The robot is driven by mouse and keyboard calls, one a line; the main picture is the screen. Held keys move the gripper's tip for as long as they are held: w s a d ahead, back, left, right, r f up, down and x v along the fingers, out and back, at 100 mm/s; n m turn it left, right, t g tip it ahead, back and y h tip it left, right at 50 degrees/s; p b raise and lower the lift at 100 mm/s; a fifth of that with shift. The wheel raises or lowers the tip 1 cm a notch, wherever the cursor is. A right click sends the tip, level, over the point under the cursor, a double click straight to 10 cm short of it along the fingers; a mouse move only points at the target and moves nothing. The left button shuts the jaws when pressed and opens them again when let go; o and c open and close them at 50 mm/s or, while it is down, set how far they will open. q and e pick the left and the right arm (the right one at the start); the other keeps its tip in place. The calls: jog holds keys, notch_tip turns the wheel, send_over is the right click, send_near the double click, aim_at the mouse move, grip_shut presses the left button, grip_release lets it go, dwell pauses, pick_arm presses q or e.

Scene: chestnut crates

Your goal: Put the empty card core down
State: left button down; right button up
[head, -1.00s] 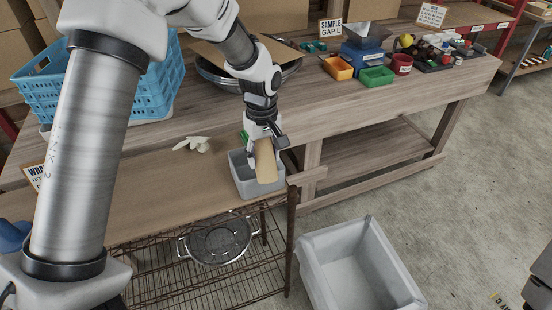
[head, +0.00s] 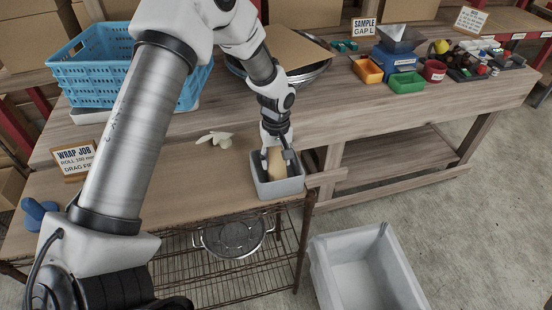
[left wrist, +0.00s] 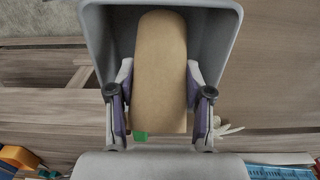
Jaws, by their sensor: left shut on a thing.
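The card core (head: 276,166) is a tan tube. My left gripper (head: 278,156) is shut on it and points down into a small grey bin (head: 282,190) at the right end of the wire-shelf bench. The core's lower part is inside the bin, below the rim. The left wrist view shows the core (left wrist: 160,65) between the two fingers, with the bin's walls (left wrist: 226,18) around it. I cannot tell whether the core touches the bin's floor. My right gripper is out of view.
A large grey tote (head: 319,266) stands on the floor at the right. A blue crate (head: 85,82) and a wrap job sign (head: 75,158) are at the left. A pale crumpled piece (head: 215,138) lies on the bench left of the small bin.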

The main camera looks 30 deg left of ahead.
pick_arm(q)
jog(key=shift+d+f, duration=0.1)
jog(key=shift+f, duration=0.3)
jog(key=shift+f, duration=0.15)
jog(key=shift+f, duration=0.1)
jog(key=shift+c, duration=2.3)
grip_release()
